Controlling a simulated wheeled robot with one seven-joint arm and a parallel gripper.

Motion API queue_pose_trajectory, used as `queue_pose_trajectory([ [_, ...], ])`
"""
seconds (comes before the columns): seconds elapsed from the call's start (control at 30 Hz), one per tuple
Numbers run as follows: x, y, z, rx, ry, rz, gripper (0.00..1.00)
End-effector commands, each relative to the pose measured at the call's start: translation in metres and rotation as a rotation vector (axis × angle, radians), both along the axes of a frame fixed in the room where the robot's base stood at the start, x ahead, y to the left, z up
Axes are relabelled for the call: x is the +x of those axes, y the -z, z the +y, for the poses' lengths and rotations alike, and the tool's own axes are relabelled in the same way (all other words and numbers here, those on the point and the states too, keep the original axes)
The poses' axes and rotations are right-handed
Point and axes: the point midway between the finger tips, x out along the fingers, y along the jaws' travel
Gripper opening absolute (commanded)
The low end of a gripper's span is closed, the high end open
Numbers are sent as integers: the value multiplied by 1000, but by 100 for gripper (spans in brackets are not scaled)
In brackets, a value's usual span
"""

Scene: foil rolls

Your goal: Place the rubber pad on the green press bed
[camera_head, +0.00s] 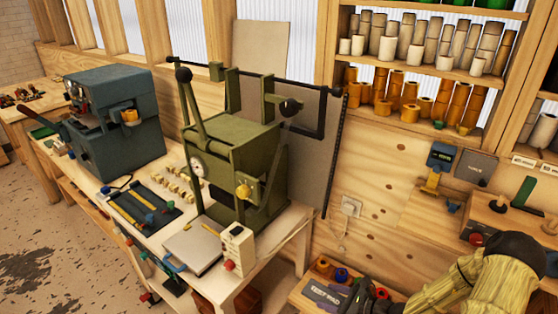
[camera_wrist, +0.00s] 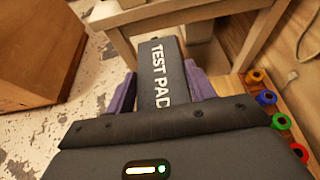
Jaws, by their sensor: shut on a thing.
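The rubber pad is a dark slab with white "TEST PAD" lettering (camera_wrist: 160,75); it also shows at the bottom of the head view (camera_head: 324,296). My gripper (camera_wrist: 162,88) has its two purple fingers shut on the pad's sides, and the pad points away from the wrist. In the head view my gripper (camera_head: 352,300) is low at the right, beyond the white bench. The green press (camera_head: 240,150) stands on that bench, up and left of the gripper, with a flat green top (camera_head: 232,128) between its posts and levers. The pad is apart from the press.
A blue-grey machine (camera_head: 115,115) stands left of the press. A control box (camera_head: 237,247) and a grey plate (camera_head: 192,250) lie at the bench's front. Several coloured rings (camera_wrist: 267,97) sit on a wooden ledge beside the pad. Shelves of rolls (camera_head: 420,50) hang behind.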

Motion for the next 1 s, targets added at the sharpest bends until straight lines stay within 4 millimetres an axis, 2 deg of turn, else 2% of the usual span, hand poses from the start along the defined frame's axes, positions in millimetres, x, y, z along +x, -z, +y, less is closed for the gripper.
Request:
queue_pose_trajectory([
  [0.47, -1, -7, 1, 0, -1, -1, 30],
  [0.67, 0, -35, 0, 1, -2, -1, 30],
  [1.0, -1, -104, -1, 0, 1, 0, 30],
])
